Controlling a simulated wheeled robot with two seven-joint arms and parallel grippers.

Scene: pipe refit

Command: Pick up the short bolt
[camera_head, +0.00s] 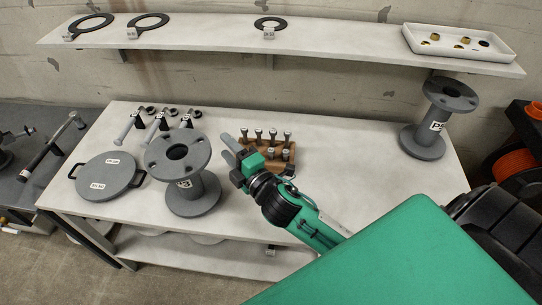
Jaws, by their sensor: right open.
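Several short bolts (273,133) stand upright, heads up, in a brown wooden block (250,133) near the middle of the white table. I cannot tell one from another as the task's bolt. My right gripper (226,147) is open, with grey fingers pointing left, just left of the block. Its green and black wrist covers the front left part of the block and may hide some bolts. I see nothing between the fingers. My left gripper is not in view.
A grey flanged spool (205,188) stands close left of my right gripper; another spool (425,138) stands at the back right. The shelf (210,38) holds gaskets and a white tray (505,55).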

